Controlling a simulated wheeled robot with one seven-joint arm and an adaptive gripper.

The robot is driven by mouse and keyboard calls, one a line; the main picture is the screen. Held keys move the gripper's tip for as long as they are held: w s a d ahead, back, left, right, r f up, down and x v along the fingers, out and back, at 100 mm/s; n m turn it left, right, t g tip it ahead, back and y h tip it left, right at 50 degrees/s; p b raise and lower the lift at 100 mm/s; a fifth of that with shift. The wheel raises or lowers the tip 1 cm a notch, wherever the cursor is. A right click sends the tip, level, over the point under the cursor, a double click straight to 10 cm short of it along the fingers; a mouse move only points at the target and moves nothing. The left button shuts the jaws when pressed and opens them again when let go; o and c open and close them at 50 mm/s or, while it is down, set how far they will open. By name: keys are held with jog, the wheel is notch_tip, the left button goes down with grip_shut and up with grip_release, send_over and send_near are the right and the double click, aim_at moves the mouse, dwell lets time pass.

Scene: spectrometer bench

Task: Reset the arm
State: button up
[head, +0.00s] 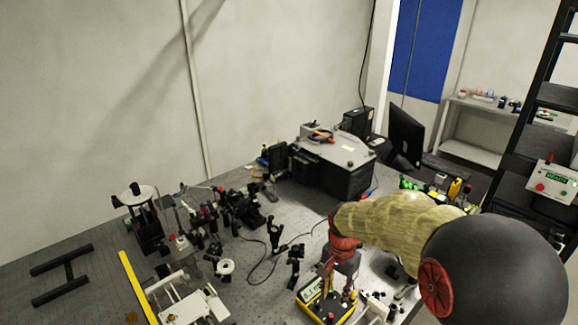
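My arm reaches in from the lower right, with a large dark rounded link and a pale yellow sleeve. Its far end has a red part, and below that my gripper (330,278) points down over the optical bench (95,265). The gripper is small and partly hidden by the wrist, so I cannot tell whether its fingers are open or shut, or whether anything is between them. A yellow-framed meter box (325,308) with a display and knobs sits just below the gripper. I cannot tell whether they touch.
Black optic mounts (275,235) and cables crowd the middle of the bench. A black box (335,165) and a monitor (405,135) stand at the back. Bare bench shows around the frame.

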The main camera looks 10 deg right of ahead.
jog(key=s+r+n+t+b, duration=0.2)
jog(key=s+r, duration=0.4)
jog(key=s, duration=0.5)
jog(key=s+r+n+t+b, duration=0.3)
jog(key=s+r+n+b, duration=0.2)
jog(key=s, duration=0.6)
jog(key=shift+s+r+n+t, duration=0.25)
jog(key=shift+r+n, duration=0.35)
jog(key=shift+n, duration=0.6)
